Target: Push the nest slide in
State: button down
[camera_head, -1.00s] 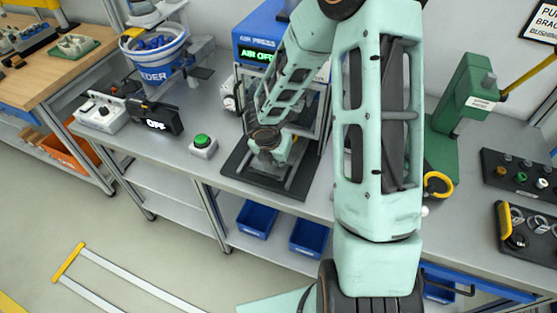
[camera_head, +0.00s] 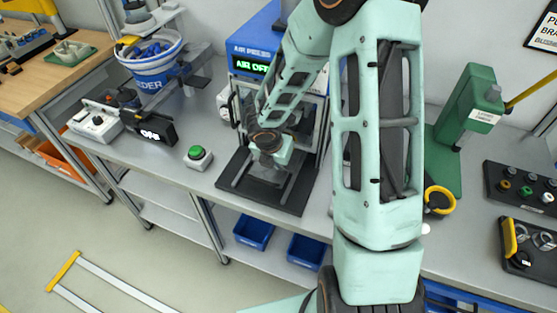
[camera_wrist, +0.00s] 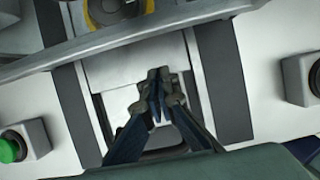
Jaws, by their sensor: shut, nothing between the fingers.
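The air press (camera_head: 252,38) is a blue-topped machine on the bench, its display reading AIR OFF. Its dark base plate (camera_head: 293,197) reaches out in front. The nest slide shows in the wrist view as a pale grey plate (camera_wrist: 114,76) between dark strips, leading under the press's front crossbar. My gripper (camera_wrist: 158,72) is shut and empty, with its fingertips over or against this plate; I cannot tell whether they touch. In the head view my wrist hides the fingers and most of the slide. A yellow ring-shaped part (camera_wrist: 104,12) lies beyond the crossbar.
A green button box (camera_head: 198,156) stands left of the base plate. A switch box reading OFF (camera_head: 158,130) and a blue feeder bowl (camera_head: 150,68) are farther left. A green hand press (camera_head: 462,125) is at right. The crossbar (camera_wrist: 200,22) spans close ahead of my fingers.

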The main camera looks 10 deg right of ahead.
jog(key=v, duration=1.1)
jog(key=shift+r, duration=0.2)
jog(key=c, duration=2.5)
grip_release()
jog(key=shift+s+a+r, duration=0.1)
jog(key=shift+r, duration=0.05)
jog(key=shift+c, duration=0.2)
jog(key=o, duration=0.5)
jog(key=shift+m+b, duration=0.65)
jog(key=shift+m, duration=0.35)
jog(key=m+g+y+b, duration=0.15)
jog(key=m+b, duration=0.55)
jog(key=m, duration=0.9)
send_near(260, 180)
jog(key=b+x, duration=0.1)
jog(key=x, duration=0.7)
jog(key=shift+r, duration=0.1)
grip_shut()
